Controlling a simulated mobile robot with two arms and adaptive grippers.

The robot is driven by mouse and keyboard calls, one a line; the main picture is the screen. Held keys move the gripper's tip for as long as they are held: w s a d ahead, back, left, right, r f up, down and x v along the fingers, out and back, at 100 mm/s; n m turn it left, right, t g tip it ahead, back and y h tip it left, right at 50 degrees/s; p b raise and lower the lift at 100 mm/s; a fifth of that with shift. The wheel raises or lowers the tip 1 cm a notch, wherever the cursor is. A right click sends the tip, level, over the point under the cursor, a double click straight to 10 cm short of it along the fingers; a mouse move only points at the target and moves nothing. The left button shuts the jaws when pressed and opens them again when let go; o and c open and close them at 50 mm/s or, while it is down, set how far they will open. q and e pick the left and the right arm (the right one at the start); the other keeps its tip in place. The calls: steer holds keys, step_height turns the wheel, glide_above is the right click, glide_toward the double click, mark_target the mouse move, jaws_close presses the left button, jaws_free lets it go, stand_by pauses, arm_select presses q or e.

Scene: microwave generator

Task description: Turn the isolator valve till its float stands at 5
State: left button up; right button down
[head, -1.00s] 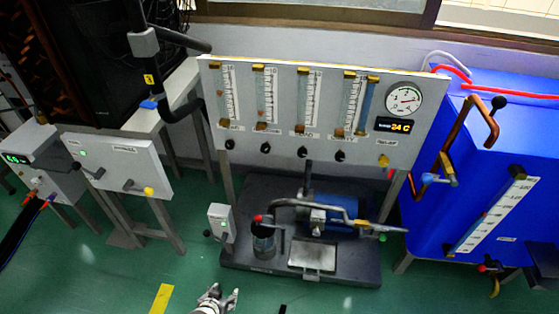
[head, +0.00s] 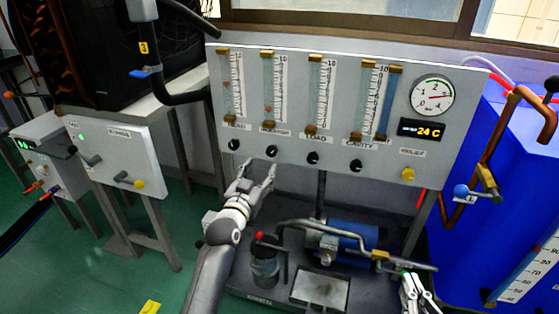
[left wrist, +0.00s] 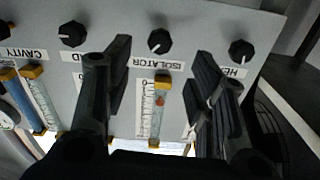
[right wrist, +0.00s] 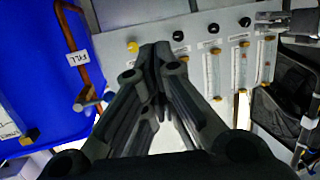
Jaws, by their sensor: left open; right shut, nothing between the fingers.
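The isolator valve is a black knob (head: 272,151) on the white panel, second from the left, under the isolator flow tube (head: 269,88). In the left wrist view, the knob (left wrist: 160,41) is above its ISOLATOR label. The tube (left wrist: 155,110) there looks upside down. Its reddish float (left wrist: 160,101) sits in the lower part of the scale; I cannot read the exact number. My left gripper (head: 259,165) is open and empty just below the isolator knob in the head view, its fingers apart from it. My right gripper (head: 412,280) is shut and empty at lower right; its closed fingers (right wrist: 156,55) fill the right wrist view.
Neighbouring knobs flank it: head (head: 234,144), load (head: 313,157) and cavity (head: 356,165). A yellow knob (head: 408,174) is further right. A pump (head: 345,238) with bent pipework stands below the panel. A blue tank (head: 480,220) is at right.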

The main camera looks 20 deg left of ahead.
mark_target(271, 154)
arm_select(q)
steer(key=w+b, duration=0.2)
steer(key=w, duration=0.4)
steer(key=w+b, duration=0.1)
steer(key=w, duration=0.3)
steer(key=shift+d, duration=0.15)
steer(key=shift+w+b, duration=0.3)
steer(key=shift+w, duration=0.05)
arm_select(e)
steer(key=s+a+r+t+y, duration=0.1)
steer(key=s+r+t+y, duration=0.2)
steer(key=r+t, duration=0.7)
steer(key=shift+s+a+r, duration=0.15)
steer(key=shift+s+r, duration=0.15)
steer(key=shift+r, duration=2.45)
